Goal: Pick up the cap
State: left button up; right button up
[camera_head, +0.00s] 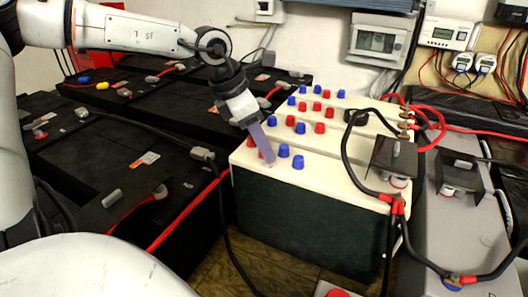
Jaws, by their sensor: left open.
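Several blue and red caps stand in rows on the cream tops of the batteries. In the front row, a blue cap (298,162) and another blue cap (284,150) stand just right of my left gripper (268,158). My left gripper points down at the front battery top (325,181), its purple-grey fingers seen nearly edge-on. It is open, and I see no cap between its fingers. The fingers partly hide a red cap (261,153) behind them. I cannot tell whether the fingertips touch the battery top. My right gripper is not in view.
A black cable (352,150) with red ends arches over the right side of the cream batteries. Grey batteries (440,225) stand at the right and black batteries (120,165) at the left. Wall boxes (380,40) hang behind. A narrow floor gap (220,265) lies in front.

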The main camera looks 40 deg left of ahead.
pick_arm(q)
grip_shut()
jog(key=shift+r, duration=0.15)
